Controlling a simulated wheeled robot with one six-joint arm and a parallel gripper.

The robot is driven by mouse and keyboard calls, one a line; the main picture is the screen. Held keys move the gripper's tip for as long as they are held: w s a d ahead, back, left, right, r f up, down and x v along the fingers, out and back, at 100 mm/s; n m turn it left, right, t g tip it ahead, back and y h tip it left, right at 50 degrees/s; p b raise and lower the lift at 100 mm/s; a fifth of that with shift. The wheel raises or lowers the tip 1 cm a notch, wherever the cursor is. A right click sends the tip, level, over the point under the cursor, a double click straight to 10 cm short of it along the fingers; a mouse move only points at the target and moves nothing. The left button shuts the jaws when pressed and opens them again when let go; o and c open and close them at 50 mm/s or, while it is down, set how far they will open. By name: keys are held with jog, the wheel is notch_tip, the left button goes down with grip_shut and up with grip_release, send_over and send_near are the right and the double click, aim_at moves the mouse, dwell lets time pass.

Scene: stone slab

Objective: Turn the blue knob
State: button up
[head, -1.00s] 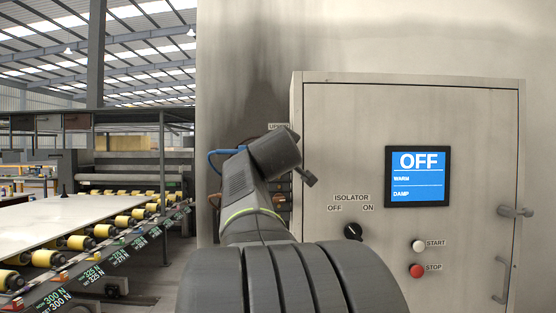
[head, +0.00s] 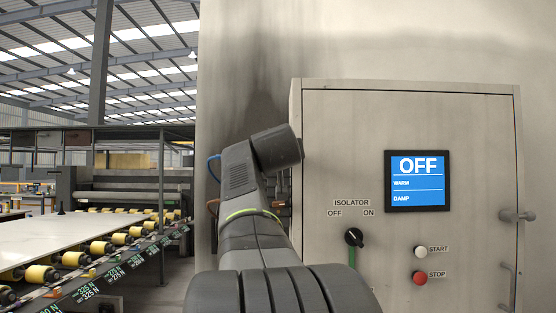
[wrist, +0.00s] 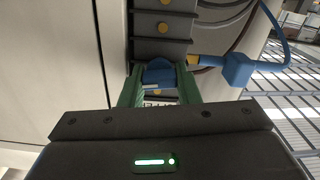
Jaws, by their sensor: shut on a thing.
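The blue knob (wrist: 159,72) shows in the wrist view, between the two green fingers of my gripper (wrist: 159,84). The fingers are shut on it, one on each side. A pale label, partly hidden, lies just below the knob in that view. In the head view my arm covers the knob and my gripper, at the left side of the grey cabinet.
In the wrist view a blue box with a cable (wrist: 238,69) is close to the right of the knob. The cabinet (head: 470,130) carries a screen reading OFF (head: 418,181), a black isolator knob (head: 354,237), a START button (head: 421,252) and a red STOP button (head: 420,278).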

jog(key=shift+m, duration=0.4)
jog(key=o, duration=0.7)
jog(key=s+b, duration=0.3)
jog(key=s, duration=1)
jog(key=shift+s, duration=0.4)
jog(key=w+p, duration=0.2)
jog(key=w, duration=1.2)
jog(key=shift+p, duration=0.4)
